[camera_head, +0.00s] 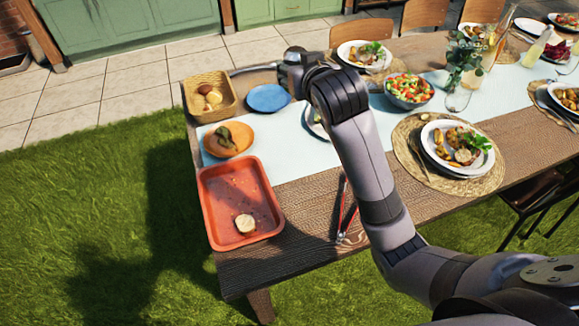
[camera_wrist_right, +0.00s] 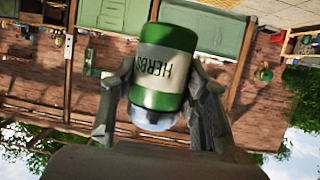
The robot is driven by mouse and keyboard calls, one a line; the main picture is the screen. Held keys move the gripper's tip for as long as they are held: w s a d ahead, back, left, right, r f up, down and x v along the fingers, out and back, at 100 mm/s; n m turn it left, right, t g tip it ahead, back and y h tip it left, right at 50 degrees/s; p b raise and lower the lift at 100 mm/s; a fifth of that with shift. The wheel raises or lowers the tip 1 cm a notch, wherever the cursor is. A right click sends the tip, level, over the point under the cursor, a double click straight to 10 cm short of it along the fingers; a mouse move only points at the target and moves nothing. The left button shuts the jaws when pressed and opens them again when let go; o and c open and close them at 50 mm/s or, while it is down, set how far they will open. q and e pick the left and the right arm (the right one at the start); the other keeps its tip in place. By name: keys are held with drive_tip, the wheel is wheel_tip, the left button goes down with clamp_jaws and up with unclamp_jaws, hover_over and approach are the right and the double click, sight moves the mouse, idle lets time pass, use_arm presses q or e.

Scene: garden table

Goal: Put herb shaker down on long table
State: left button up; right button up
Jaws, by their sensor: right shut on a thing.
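The herb shaker (camera_wrist_right: 165,65) is a green and white cylinder with "HERBS" on its label, in the middle of the right wrist view. My right gripper (camera_head: 287,66) is shut on it, one finger on each side. In the head view my right arm reaches across the long table (camera_head: 295,222) to its far edge, and the gripper is there, near the blue plate. I cannot make out the shaker in the head view, nor tell how high it is above the table. My left gripper is not in view.
Near the gripper are a bread basket (camera_head: 190,98), a blue plate (camera_head: 268,98) and a salad bowl (camera_head: 408,100). An orange plate (camera_head: 246,138), a red tray (camera_head: 212,190) and red-handled tongs (camera_head: 342,208) lie closer. Bare wood shows along the near edge.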

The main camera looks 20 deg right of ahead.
drive_tip(key=w+a+f+b, duration=0.1)
drive_tip(key=w+f+b, duration=0.5)
drive_tip(key=f, duration=1.4)
drive_tip(key=w+f, duration=0.1)
drive_tip(key=f, duration=0.4)
drive_tip(key=shift+f+p, duration=0.25)
drive_tip(key=shift+p, duration=0.1)
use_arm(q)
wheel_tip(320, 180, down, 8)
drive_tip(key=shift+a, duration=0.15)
use_arm(e)
drive_tip(key=shift+f, duration=2.35)
drive_tip(key=shift+f+b, duration=0.25)
drive_tip(key=shift+b, duration=0.05)
drive_tip(key=o, duration=1.2)
drive_tip(key=shift+r, duration=0.1)
